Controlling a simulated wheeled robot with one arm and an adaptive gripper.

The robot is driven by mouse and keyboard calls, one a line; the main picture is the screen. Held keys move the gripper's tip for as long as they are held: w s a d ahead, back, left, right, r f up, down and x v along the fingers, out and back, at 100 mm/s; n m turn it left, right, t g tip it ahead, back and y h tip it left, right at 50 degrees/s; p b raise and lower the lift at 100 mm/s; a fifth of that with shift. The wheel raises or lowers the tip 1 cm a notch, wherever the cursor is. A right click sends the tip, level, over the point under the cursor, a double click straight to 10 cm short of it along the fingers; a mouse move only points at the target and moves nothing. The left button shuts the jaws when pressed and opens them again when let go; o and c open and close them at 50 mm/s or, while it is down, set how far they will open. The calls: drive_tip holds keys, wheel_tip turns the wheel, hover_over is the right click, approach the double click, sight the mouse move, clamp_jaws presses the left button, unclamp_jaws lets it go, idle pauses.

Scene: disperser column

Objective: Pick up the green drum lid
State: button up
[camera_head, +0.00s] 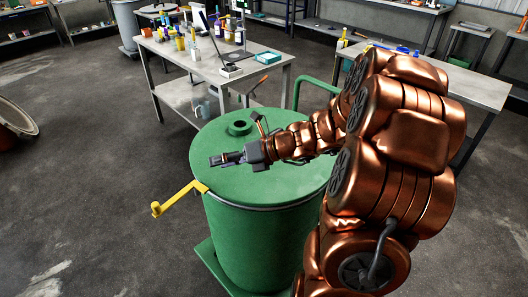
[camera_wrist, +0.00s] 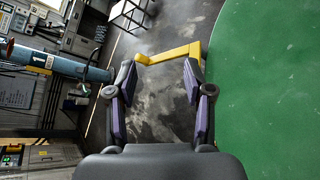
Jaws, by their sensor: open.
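The green drum lid (camera_head: 222,182) lies flat on top of the green drum (camera_head: 255,245). A round raised opening (camera_head: 238,128) is near its far edge. A yellow lever (camera_head: 180,197) sticks out from the rim at the left. My gripper (camera_head: 214,160) is above the left part of the lid, pointing left. In the wrist view, my gripper (camera_wrist: 160,75) is open with nothing between its fingers. The yellow lever (camera_wrist: 172,54) shows just beyond the fingertips, and the lid (camera_wrist: 275,75) fills the right side. My arm hides the lid's right part.
A workbench (camera_head: 195,70) with bottles and tools stands behind the drum. Another bench (camera_head: 470,85) is at the right. A green tubular handle (camera_head: 312,82) rises behind the drum. The concrete floor (camera_head: 80,150) left of the drum is clear nearby.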

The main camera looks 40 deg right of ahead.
drive_tip(key=w+d+f+m+t, duration=0.1)
drive_tip(key=d+m, duration=0.1)
drive_tip(key=d, duration=0.1)
drive_tip(key=d+m+t+h, duration=0.1)
drive_tip(key=d+m, duration=0.1)
drive_tip(key=d, duration=0.1)
drive_tip(key=w+d+f+m+t+h, duration=0.1)
drive_tip(key=d+m, duration=0.1)
drive_tip(key=d, duration=0.1)
drive_tip(key=shift+w+d+f+m+b, duration=0.25)
drive_tip(key=shift+w+f+m+b, duration=0.05)
drive_tip(key=shift+m+b, duration=0.1)
drive_tip(key=d+f+m+t+h, duration=0.1)
drive_tip(key=d+m, duration=0.2)
drive_tip(key=d, duration=0.1)
drive_tip(key=d+f+m+t+h, duration=0.1)
drive_tip(key=d+m, duration=0.2)
drive_tip(key=d, duration=0.1)
drive_tip(key=d+f+m+t+h+b, duration=0.1)
drive_tip(key=d+m+h, duration=0.1)
drive_tip(key=d, duration=0.2)
drive_tip(key=shift+d+f+m, duration=0.3)
drive_tip(key=shift+d+m, duration=0.05)
drive_tip(key=shift+m, duration=0.05)
drive_tip(key=shift+w+d, duration=0.1)
drive_tip(key=shift+w, duration=0.1)
drive_tip(key=shift+x, duration=1.05)
drive_tip(key=shift+p+x, duration=0.65)
drive_tip(key=shift+x, duration=2)
drive_tip(key=shift+d+f, duration=0.15)
